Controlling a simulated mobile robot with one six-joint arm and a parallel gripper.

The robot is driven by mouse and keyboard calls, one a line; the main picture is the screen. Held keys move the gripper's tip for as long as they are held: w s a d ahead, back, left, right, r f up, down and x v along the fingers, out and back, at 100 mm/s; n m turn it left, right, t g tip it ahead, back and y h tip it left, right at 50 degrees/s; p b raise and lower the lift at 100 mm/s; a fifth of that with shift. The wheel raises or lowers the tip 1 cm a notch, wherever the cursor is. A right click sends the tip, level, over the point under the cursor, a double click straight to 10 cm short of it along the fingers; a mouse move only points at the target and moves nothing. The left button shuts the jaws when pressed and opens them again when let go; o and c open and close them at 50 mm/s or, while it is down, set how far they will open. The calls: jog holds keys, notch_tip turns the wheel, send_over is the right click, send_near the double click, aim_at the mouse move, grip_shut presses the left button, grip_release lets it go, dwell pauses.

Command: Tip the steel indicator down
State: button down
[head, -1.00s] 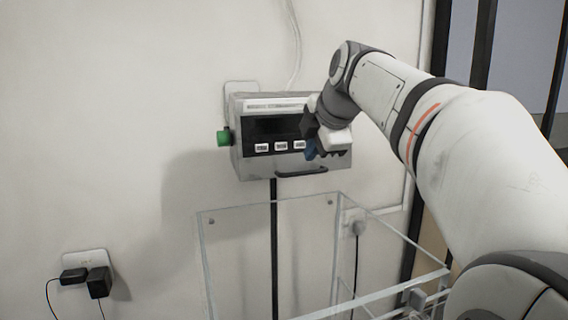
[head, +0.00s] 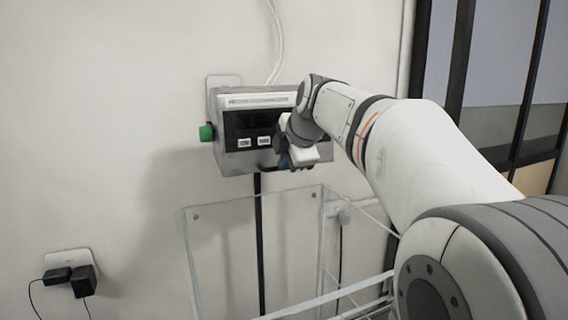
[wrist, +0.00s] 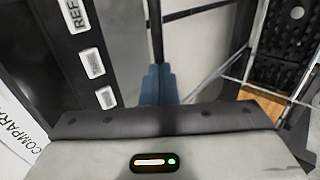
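The steel indicator (head: 232,158) is a grey box on the wall, with a dark display, white buttons and a green knob (head: 206,132) on its left side. My gripper (head: 288,161) is at the lower right of its front and hides part of it in the head view. In the wrist view, the dark bar handle (wrist: 155,28) under the buttons runs between my two blue fingertips (wrist: 158,84). The fingers are close together and look shut on the handle. The contact itself is partly hidden. I cannot tell how far the indicator is tilted.
A clear-walled box (head: 222,245) stands below the indicator, in front of a dark pole (head: 257,195). A wall socket with black plugs (head: 70,278) is at the lower left. A dark-framed window (head: 470,75) is at the right. The wall left of the indicator is clear.

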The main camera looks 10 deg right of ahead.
jog(key=f+t+b, duration=0.1)
jog(key=b, duration=0.2)
jog(key=w+f+t+b, duration=0.1)
jog(key=b, duration=0.3)
jog(key=f+t+b, duration=0.1)
jog(key=b, duration=0.2)
jog(key=shift+w+a+y, duration=0.15)
jog(key=shift+w+y, duration=0.1)
jog(key=shift+y, duration=0.05)
jog(key=shift+r, duration=0.1)
